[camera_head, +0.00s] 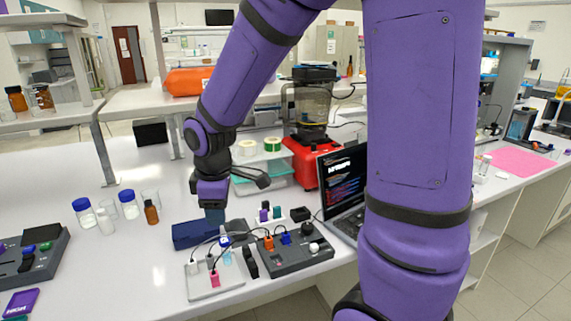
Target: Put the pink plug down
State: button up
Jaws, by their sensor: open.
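A pink plug (214,280) stands on a pale flat plate (205,293) near the front of the bench, with a thin dark cable rising from it. My gripper (214,218) points down behind the plate, above or beside a dark blue box (193,236). It is open and apart from the pink plug. Its fingertips are small and partly lost against the box, so I cannot tell whether they touch it.
A dark grey socket block (297,260) with orange and blue plugs stands right of the plate. A light blue plug (227,258) is close by. A laptop (343,180) and red machine (305,160) stand behind. Bottles (128,204) stand left; bare bench lies in front of them.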

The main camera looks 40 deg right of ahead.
jog(key=s+d+r+m+t, duration=0.2)
jog(key=s+r+m, duration=0.3)
jog(key=s+r, duration=0.3)
jog(key=s+d+r+m+t, duration=0.1)
jog(key=s+d+r+m, duration=0.1)
jog(key=s+r+m, duration=0.3)
jog(key=s+r, duration=0.3)
jog(key=s, duration=0.2)
jog(key=shift+d+m+t, duration=0.25)
jog(key=shift+m+t, duration=0.15)
